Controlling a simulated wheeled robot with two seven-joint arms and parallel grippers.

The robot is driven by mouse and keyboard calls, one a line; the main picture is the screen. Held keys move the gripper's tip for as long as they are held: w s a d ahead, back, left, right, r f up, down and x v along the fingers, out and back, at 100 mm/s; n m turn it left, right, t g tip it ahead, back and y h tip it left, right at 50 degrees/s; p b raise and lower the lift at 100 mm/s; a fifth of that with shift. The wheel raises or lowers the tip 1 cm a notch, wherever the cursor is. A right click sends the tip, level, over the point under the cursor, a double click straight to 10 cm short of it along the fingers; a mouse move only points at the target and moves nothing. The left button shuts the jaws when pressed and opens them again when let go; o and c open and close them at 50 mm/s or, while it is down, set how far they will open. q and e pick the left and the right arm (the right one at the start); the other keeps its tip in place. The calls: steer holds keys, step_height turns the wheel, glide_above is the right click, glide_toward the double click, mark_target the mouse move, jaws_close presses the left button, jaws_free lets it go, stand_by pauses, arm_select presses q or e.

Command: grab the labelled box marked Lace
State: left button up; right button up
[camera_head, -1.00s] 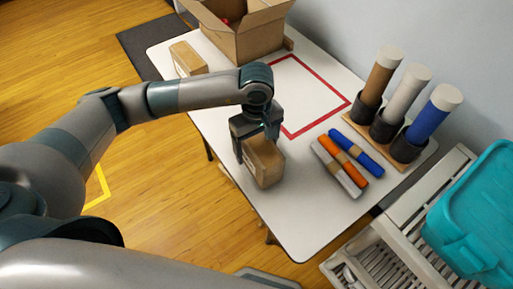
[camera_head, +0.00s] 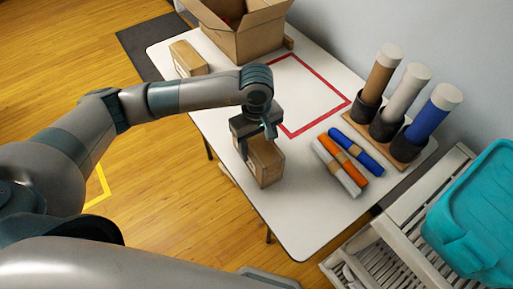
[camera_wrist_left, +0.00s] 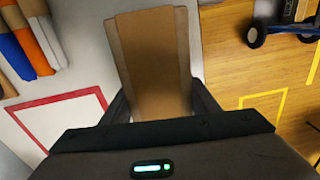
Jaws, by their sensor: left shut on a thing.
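A brown cardboard box (camera_head: 265,163) stands near the front left edge of the white table (camera_head: 300,225). My left gripper (camera_head: 254,143) is over it from above and shut on it. The left wrist view shows the box (camera_wrist_left: 152,60) between the two fingers (camera_wrist_left: 158,100). I cannot read any label on this box. A second brown box (camera_head: 187,59) stands at the table's far left edge, with no legible label. My right gripper is not in view.
An open carton (camera_head: 238,35) stands at the table's back. A red square outline (camera_head: 320,83) marks clear table. Rolled bundles (camera_head: 340,163) lie to the right, beside brown, white and blue (camera_head: 433,115) upright rolls. A teal bin (camera_head: 478,225) is at right.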

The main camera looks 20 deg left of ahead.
mark_target(263, 142)
arm_select(q)
steer(key=shift+r, duration=0.15)
